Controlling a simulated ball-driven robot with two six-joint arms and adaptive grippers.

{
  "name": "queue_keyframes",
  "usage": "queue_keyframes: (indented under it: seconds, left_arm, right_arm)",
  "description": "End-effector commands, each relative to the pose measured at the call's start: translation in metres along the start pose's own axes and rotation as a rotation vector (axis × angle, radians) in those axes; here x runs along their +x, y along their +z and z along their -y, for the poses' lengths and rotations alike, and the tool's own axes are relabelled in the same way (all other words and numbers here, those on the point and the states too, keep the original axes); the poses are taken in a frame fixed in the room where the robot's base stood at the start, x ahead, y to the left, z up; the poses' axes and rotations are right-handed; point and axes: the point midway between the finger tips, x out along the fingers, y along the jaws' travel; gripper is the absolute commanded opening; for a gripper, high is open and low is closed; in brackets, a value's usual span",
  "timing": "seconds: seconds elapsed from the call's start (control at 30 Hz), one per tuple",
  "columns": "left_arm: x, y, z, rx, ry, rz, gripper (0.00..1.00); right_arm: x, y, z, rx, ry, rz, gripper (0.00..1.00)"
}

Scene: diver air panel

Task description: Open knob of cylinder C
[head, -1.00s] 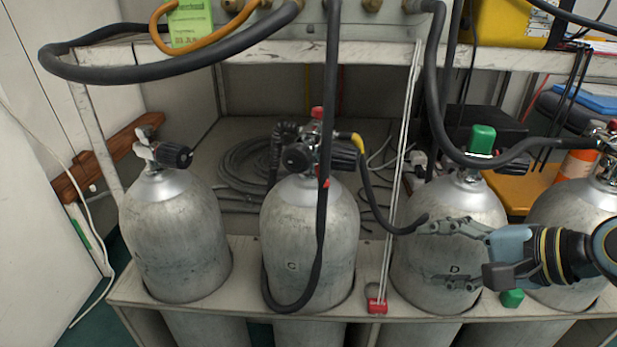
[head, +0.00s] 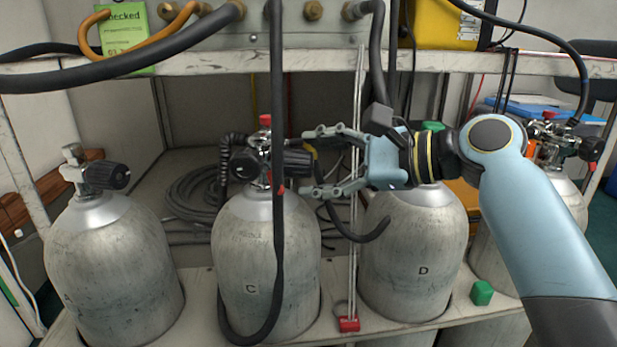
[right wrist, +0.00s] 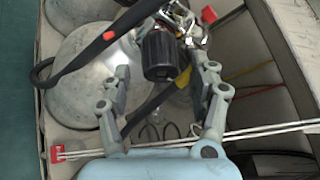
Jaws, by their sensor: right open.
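Cylinder C (head: 250,262) is a grey metal tank marked C, standing upright in the rack. Its valve has a black knob (head: 295,160) on the right side and a round black part (head: 243,166) on the left. My right gripper (head: 309,163) is open, its fingers pointing left, with the tips level with the right-hand knob's outer end. In the right wrist view the black knob (right wrist: 160,52) lies ahead, in line with the gap between the fingers (right wrist: 167,72). I cannot tell whether a finger touches it. My left gripper is out of view.
A black hose (head: 278,120) hangs down in front of C's valve. White cords (head: 353,255) run down between C and cylinder D (head: 400,240), ending at a red tag (head: 348,324). A shelf edge (head: 190,72) crosses above. Another cylinder (head: 110,265) stands at left.

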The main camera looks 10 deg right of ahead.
Motion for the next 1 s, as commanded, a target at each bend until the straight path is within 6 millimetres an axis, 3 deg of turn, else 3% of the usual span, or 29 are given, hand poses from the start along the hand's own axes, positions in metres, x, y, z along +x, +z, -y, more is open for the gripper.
queue_keyframes:
  seconds: [0.17, 0.47, 0.87, 1.0]
  left_arm:
    - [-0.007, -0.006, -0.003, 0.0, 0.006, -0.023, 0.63]
    - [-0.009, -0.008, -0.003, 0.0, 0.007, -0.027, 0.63]
    - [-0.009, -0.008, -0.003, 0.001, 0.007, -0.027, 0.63]
    - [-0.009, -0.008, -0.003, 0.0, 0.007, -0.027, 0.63]
  right_arm:
    - [0.017, -0.001, -0.001, 0.002, 0.001, 0.001, 0.61]
    - [0.018, 0.0, 0.0, -0.001, 0.001, -0.001, 0.61]
    - [0.018, 0.0, 0.0, 0.0, 0.001, -0.001, 0.09]
    - [0.018, 0.0, 0.0, -0.004, -0.001, -0.001, 0.06]
